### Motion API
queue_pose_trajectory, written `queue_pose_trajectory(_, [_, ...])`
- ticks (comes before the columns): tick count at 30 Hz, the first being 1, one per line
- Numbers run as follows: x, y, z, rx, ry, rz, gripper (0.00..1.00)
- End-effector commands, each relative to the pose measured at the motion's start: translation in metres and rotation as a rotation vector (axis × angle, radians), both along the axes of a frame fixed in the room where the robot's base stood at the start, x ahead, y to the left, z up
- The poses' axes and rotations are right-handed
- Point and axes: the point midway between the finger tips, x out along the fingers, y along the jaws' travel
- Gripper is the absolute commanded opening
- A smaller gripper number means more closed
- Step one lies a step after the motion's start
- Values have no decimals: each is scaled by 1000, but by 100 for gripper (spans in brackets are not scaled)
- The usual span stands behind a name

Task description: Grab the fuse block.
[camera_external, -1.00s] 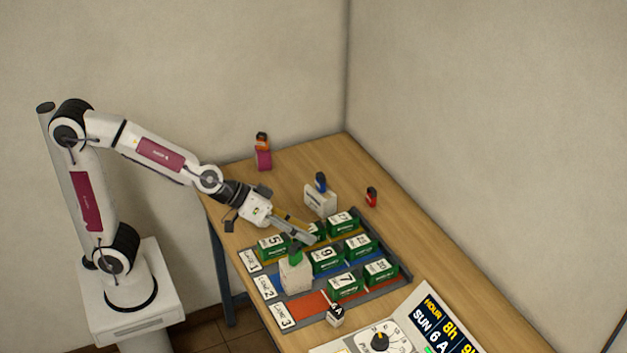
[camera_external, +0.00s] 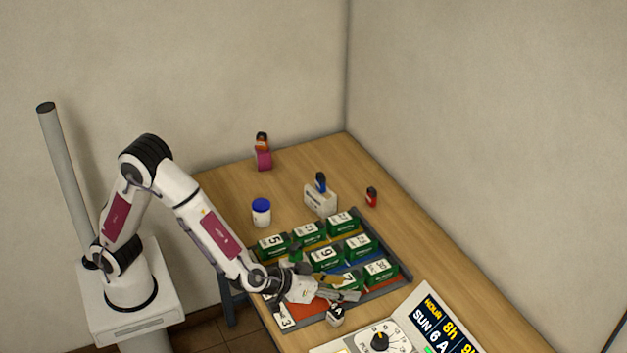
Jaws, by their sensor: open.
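My gripper (camera_external: 356,296) is low over the tray's front lane, just above and behind this block in the picture. Its fingers point right, close to the green battery marked 7 (camera_external: 350,276). The jaws are open, and I see nothing held between them. I cannot tell whether the fingers touch the block or the battery.
Green batteries stand in the tray, among them one marked 5 (camera_external: 272,244) and one marked 9 (camera_external: 324,258). A blue-lidded jar (camera_external: 261,213), a white holder (camera_external: 320,202) and a small red item (camera_external: 371,197) stand behind. A control panel (camera_external: 400,330) is at front right.

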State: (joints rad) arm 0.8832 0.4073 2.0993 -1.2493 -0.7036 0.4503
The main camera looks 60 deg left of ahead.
Motion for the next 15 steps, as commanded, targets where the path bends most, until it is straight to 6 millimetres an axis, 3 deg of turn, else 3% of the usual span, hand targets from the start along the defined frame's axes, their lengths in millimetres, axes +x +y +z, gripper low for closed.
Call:
queue_pose_trajectory(6, [-17,-9,-39,106,-25,77,47])
queue_pose_trajectory(15, [-48,-7,-79,266,-68,174,47])
